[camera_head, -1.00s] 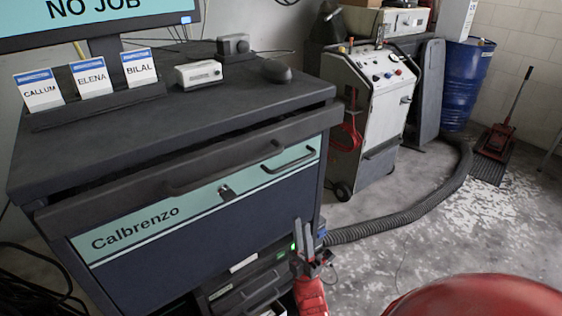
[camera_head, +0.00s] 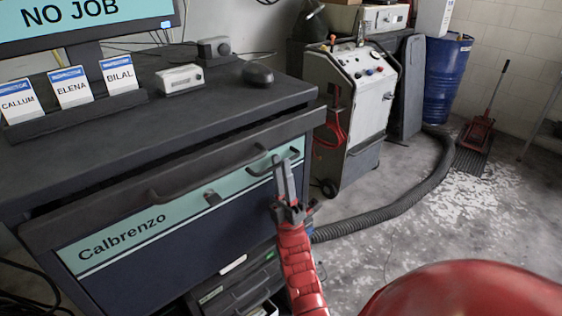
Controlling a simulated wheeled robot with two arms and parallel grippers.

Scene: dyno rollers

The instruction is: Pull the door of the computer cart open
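The computer cart (camera_head: 120,125) fills the left of the head view. Its door (camera_head: 150,250) is dark blue with a teal strip lettered "Calbrenzo". A dark gap shows between the cart top and the door's top edge. My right gripper (camera_head: 283,163) points up in front of the door's right end. Its two fingers look slightly apart, and their tips overlap the handle's right end; contact is unclear. My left gripper is out of view.
A monitor (camera_head: 85,12), name cards (camera_head: 70,87), a small white box (camera_head: 180,79) and a mouse (camera_head: 258,75) are on the cart top. A grey machine (camera_head: 355,110) and a thick hose (camera_head: 400,205) are to the right. Open drawers (camera_head: 240,285) show below the door.

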